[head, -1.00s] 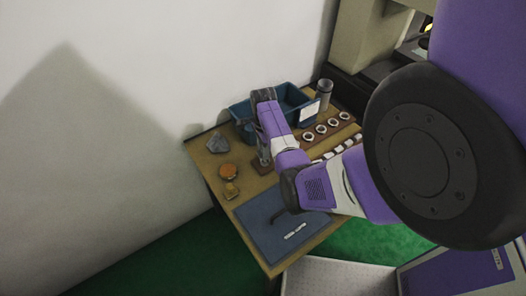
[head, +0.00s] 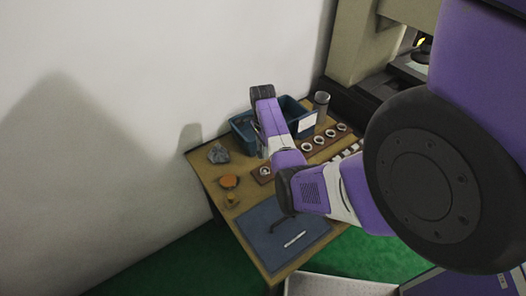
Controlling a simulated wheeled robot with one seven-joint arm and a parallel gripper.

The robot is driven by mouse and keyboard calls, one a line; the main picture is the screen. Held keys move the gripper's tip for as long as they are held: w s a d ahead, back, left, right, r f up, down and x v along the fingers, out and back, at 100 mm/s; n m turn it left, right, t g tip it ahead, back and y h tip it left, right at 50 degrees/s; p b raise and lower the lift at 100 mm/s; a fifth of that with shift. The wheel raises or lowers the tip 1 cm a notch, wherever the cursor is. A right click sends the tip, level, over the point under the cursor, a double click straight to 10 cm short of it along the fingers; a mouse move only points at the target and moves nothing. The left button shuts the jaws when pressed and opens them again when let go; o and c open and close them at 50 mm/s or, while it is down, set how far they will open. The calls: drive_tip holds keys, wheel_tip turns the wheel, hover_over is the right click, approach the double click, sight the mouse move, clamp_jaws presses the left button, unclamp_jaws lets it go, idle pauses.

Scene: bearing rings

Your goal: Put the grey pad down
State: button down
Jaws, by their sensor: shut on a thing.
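My gripper (head: 262,152) points down beside the near left side of the blue bin, mostly hidden behind my own purple and white wrist. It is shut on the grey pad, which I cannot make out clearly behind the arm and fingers. The gripper is above the table, near the left end of the brown ring rack.
The wooden table (head: 205,172) bears a blue bin (head: 240,135), a grey cup (head: 321,103), a brown rack (head: 318,149) with several rings, a crumpled grey lump (head: 218,154), an orange round piece (head: 228,182) and a blue-grey mat (head: 262,236) with a pale tool (head: 295,239).

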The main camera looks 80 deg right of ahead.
drive_tip(key=shift+w, duration=0.1)
drive_tip(key=w+a+r+n+b, duration=0.1)
drive_tip(key=w+a+r, duration=0.25)
drive_tip(key=w, duration=0.45)
wheel_tip(320, 180, up, 4)
drive_tip(key=a+b, duration=0.1)
drive_tip(key=b, duration=0.6)
hover_over(248, 182)
drive_tip(key=shift+n, duration=0.4)
wheel_tip(248, 182, down, 14)
drive_tip(key=shift+w+d, duration=0.1)
drive_tip(key=shift+f, duration=2.1)
drive_tip(key=shift+f, duration=0.1)
